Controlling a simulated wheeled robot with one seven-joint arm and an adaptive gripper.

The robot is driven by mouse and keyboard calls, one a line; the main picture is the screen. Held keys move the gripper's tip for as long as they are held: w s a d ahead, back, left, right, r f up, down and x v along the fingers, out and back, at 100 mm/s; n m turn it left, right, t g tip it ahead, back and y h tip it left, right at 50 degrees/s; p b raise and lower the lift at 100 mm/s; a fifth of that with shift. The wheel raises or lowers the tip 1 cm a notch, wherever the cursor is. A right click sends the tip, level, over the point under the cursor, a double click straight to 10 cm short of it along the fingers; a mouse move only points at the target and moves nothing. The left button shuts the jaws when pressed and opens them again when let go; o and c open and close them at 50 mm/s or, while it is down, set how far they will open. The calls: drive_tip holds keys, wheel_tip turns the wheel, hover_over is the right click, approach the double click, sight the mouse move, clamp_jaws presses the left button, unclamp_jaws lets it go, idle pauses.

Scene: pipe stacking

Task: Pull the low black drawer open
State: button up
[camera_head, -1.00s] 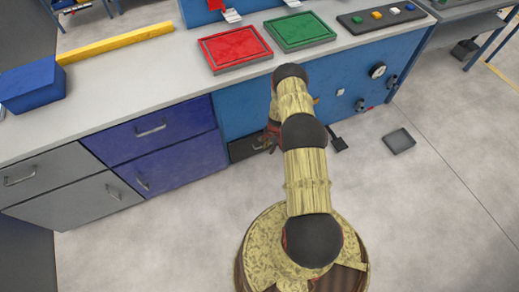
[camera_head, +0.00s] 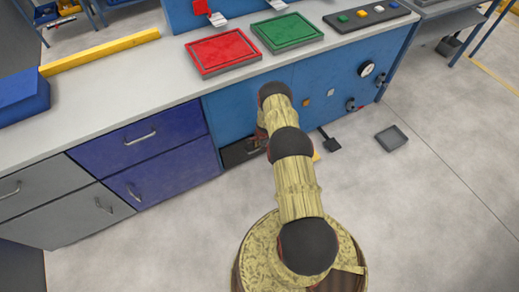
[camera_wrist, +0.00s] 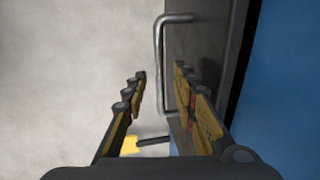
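The low black drawer (camera_head: 236,154) sits at the bottom of the blue bench front, and looks shut. My arm hides its right part in the head view. In the wrist view its dark front (camera_wrist: 205,35) runs along the right side, with a silver bar handle (camera_wrist: 158,55) standing out from it. My gripper (camera_wrist: 160,76) is open, with the handle bar showing between its two fingers. I cannot tell whether either finger touches the handle. In the head view my gripper (camera_head: 262,140) is mostly hidden by my arm, close to the drawer.
Blue drawers (camera_head: 140,140) and grey cabinet fronts (camera_head: 60,205) stand left of the black drawer. A dark dustpan-like thing (camera_head: 330,141) and a grey tray (camera_head: 391,138) lie on the floor to the right. Floor in front of the drawers is clear.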

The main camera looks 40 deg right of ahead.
drive_tip(key=shift+w+f, duration=0.1)
drive_tip(key=shift+f, duration=0.15)
drive_tip(key=shift+c, duration=0.5)
clamp_jaws()
idle(0.4)
